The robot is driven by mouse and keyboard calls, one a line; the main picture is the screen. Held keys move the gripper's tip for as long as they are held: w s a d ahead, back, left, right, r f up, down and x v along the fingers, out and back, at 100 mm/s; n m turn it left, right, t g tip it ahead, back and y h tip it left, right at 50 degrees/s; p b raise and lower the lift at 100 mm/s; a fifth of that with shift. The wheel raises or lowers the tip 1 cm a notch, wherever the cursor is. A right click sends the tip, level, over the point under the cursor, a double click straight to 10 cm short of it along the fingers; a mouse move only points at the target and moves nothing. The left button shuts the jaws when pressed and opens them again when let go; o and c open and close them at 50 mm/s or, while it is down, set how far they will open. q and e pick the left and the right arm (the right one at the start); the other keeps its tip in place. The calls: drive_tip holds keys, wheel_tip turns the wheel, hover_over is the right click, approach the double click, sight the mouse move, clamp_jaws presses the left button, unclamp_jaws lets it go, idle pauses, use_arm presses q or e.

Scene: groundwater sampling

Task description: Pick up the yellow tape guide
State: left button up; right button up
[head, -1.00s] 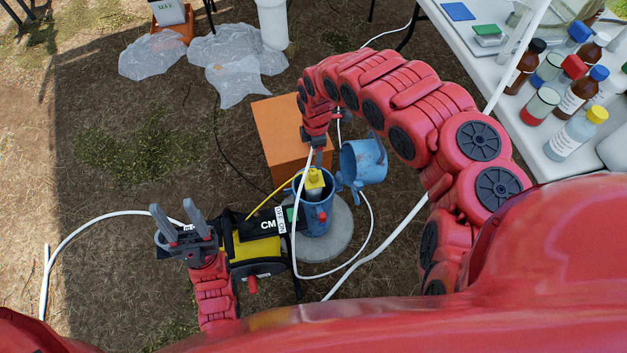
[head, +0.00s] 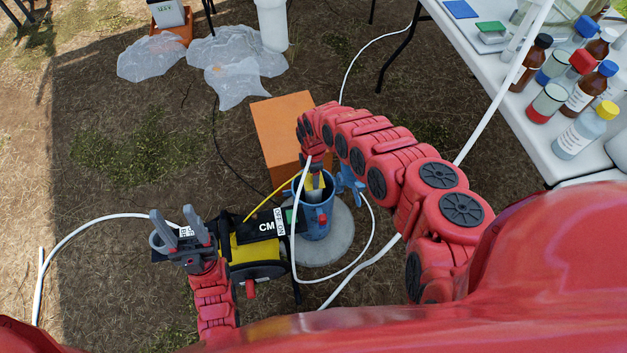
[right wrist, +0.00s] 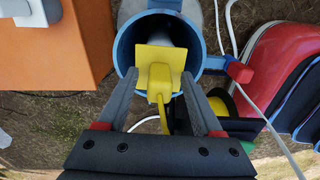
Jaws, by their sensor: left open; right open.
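The yellow tape guide (right wrist: 160,58) sits at the mouth of the blue well casing (right wrist: 124,52), with the yellow tape running from it toward the reel. In the head view the guide (head: 314,188) is partly covered by my right gripper (head: 316,178). In the right wrist view my right gripper (right wrist: 159,78) is open, with one finger on each side of the guide's lower part; I cannot tell whether they touch it.
An orange box (head: 283,130) stands right behind the casing. The casing's blue lid (head: 350,184) hangs open to the right, partly behind my arm. White tubing (head: 366,245) loops around the concrete base (head: 338,243). A table (head: 548,160) with bottles is at right.

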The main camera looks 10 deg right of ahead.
clamp_jaws()
idle(0.3)
drive_tip(key=shift+r, duration=0.1)
